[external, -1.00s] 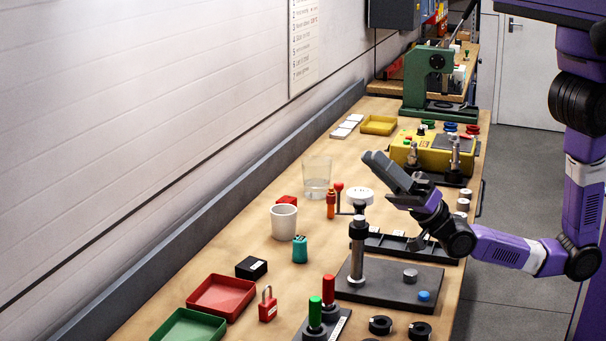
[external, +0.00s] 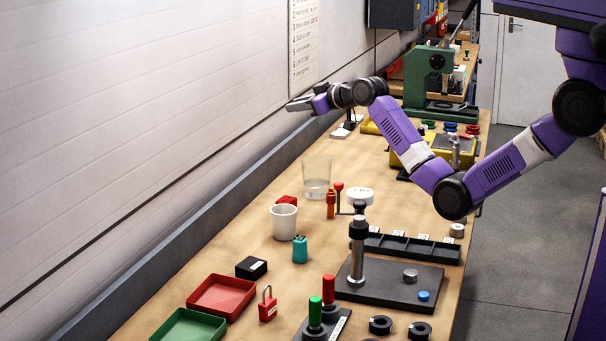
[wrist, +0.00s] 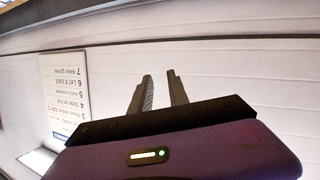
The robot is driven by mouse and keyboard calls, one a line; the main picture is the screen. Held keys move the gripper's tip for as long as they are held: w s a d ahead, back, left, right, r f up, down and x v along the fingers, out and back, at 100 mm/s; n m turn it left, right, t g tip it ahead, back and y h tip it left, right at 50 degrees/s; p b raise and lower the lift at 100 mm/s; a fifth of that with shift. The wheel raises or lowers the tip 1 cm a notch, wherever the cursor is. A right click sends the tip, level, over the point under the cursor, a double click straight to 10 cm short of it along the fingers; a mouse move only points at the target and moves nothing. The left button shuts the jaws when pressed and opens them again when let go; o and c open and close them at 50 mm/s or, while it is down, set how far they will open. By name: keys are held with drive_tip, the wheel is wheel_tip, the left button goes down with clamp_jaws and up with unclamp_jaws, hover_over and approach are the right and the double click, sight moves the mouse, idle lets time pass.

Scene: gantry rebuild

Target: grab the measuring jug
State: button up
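My gripper (external: 293,104) is high above the bench near the wall, above and apart from the jug. In the wrist view my gripper (wrist: 160,77) has its two fingers apart with nothing between them. The jug is not in the wrist view, which shows mostly white wall.
A white cup (external: 284,223), a red block (external: 287,200) and an orange-red item (external: 331,205) stand near the jug. A black stand with a post (external: 358,250) is to the front right. The wall sign (wrist: 68,98) is near my gripper. Bare bench lies left of the jug.

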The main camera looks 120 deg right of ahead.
drive_tip(key=s+d+f+g+y, duration=0.1)
drive_tip(key=s+d+f+g, duration=0.15)
drive_tip(key=s, duration=0.55)
drive_tip(key=y+b, duration=0.1)
drive_tip(key=y, duration=0.1)
hover_over(332, 177)
drive_tip(key=s, duration=0.2)
wheel_tip(332, 177, down, 5)
drive_tip(key=a+f+m, duration=0.1)
drive_tip(key=f, duration=0.2)
drive_tip(key=a+f+y, duration=0.1)
drive_tip(key=f, duration=0.3)
drive_tip(key=a+f+m+y, duration=0.1)
drive_tip(key=f, duration=0.2)
drive_tip(key=shift+a+f+m+b, duration=0.2)
drive_tip(key=shift+f+m+b, duration=0.1)
drive_tip(key=shift+f+b, duration=0.1)
drive_tip(key=shift+p+x, duration=0.45)
drive_tip(key=shift+x, duration=2.85)
drive_tip(key=shift+s, duration=0.1)
drive_tip(key=shift+c, duration=0.2)
clamp_jaws()
drive_tip(key=shift+s, duration=0.1)
